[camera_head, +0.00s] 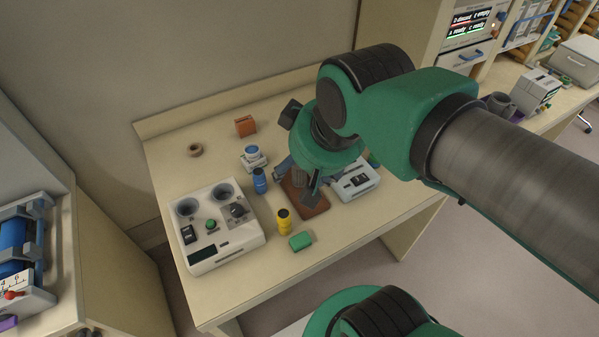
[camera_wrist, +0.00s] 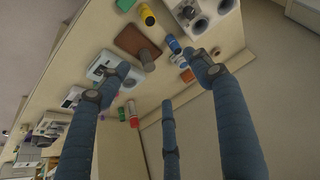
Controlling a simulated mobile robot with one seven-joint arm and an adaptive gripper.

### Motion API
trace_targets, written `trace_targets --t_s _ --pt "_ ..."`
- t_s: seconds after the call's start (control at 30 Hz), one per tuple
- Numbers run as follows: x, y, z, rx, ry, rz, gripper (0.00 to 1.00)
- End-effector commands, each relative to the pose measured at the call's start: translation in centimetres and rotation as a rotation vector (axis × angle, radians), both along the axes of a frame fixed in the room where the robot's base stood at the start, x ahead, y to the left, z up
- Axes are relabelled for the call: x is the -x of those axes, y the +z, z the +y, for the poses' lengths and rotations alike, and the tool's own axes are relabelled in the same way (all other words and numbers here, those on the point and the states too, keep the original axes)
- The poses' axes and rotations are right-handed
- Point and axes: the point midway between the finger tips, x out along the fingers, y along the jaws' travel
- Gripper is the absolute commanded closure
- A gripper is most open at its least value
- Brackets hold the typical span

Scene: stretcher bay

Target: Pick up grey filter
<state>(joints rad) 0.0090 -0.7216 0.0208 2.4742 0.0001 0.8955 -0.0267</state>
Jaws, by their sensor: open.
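A small grey cylinder, which looks like the grey filter (camera_wrist: 147,60), stands on a brown pad (camera_wrist: 127,40) in the wrist view. In the head view the brown pad (camera_head: 318,206) is partly covered by my gripper (camera_head: 300,178). A grey piece that seems to be the filter shows between the fingers there. My gripper points down over the pad. Its blue-grey fingers (camera_wrist: 160,75) are spread wide with nothing held between them. Whether any finger touches the filter cannot be told.
A white device with two round wells (camera_head: 220,225) stands left of the pad. A blue cylinder (camera_head: 260,181), a yellow cylinder (camera_head: 284,222) and a green block (camera_head: 300,241) sit close by. A white box (camera_head: 356,181) is just right.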

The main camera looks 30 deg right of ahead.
Motion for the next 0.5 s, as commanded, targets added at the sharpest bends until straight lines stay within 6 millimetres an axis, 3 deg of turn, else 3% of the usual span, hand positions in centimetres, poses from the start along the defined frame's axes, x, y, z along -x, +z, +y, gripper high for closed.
trace_targets --t_s 0.27,0.5 --pt "-4.9 -0.7 -1.4 0.042 0.059 0.085 0.35" --pt "-10.3 -2.9 -3.4 0.079 0.135 0.178 0.35"
